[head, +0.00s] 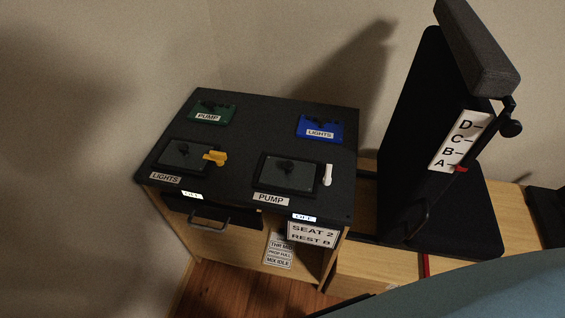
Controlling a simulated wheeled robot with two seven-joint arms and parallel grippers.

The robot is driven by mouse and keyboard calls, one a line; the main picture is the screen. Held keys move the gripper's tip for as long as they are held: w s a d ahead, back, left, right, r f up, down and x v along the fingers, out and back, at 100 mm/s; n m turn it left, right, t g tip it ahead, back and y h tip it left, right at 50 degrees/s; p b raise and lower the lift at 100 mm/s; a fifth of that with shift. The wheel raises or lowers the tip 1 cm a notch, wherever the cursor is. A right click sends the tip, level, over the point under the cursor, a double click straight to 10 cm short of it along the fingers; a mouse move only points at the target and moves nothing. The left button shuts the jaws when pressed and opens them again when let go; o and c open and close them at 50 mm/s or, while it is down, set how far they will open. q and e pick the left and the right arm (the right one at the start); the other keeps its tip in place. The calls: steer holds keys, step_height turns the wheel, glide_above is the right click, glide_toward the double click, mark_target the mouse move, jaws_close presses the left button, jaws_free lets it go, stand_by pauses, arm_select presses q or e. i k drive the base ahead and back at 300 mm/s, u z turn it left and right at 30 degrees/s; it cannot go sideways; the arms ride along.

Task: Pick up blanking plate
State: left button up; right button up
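No plate is marked as the blanking plate, so I cannot tell which one it is. On the black panel top (262,128) lie a green plate (201,117) labelled PUMP at back left and a blue plate (329,135) labelled LIGHTS at back right. Both carry a dark knob-like part. In front are two dark grey-green plates, the left plate (172,158) above a LIGHTS label and the right plate (304,181) above a PUMP label. Each also has a small black part on top. Neither of my grippers shows in the head view.
A yellow lever (215,157) and a white lever (328,174) stand beside the front plates. A black drawer handle (208,219) is on the cabinet front. A black seat (430,140) with a D-C-B-A scale (460,141) stands to the right. Walls are behind and left.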

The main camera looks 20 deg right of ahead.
mark_target(280, 172)
steer(key=u, duration=1.3)
steer(key=i, duration=0.9)
steer(key=z, duration=2.4)
